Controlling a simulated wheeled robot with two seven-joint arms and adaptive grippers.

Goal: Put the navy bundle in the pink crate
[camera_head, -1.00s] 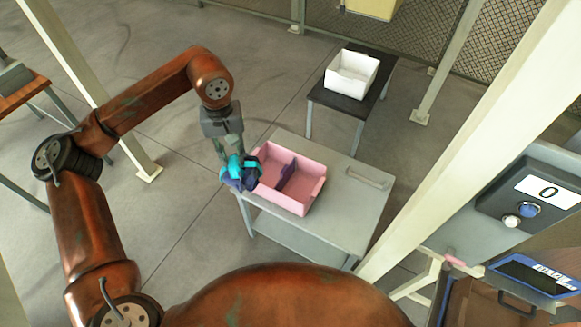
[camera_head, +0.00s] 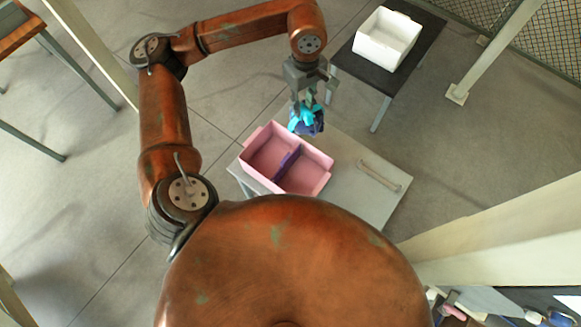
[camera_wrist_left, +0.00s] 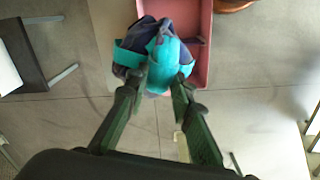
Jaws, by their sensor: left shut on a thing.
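The navy bundle (camera_head: 312,128), with bright teal bands, hangs in my left gripper (camera_head: 308,103), which is shut on it. In the left wrist view the bundle (camera_wrist_left: 157,48) sits at the fingertips (camera_wrist_left: 160,80) and covers part of the pink crate (camera_wrist_left: 206,30). The pink crate (camera_head: 262,174) stands on a grey cart and has a dark purple divider (camera_head: 289,160) across its inside. In the head view the bundle shows just past the crate's far right side; its exact height cannot be told. My right gripper is not in view.
The grey cart (camera_head: 350,205) has a bare top right of the crate, with a raised handle (camera_head: 380,175). A white bin (camera_head: 387,38) stands on a black table (camera_head: 420,45) behind. A pale post (camera_head: 500,50) rises at the right.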

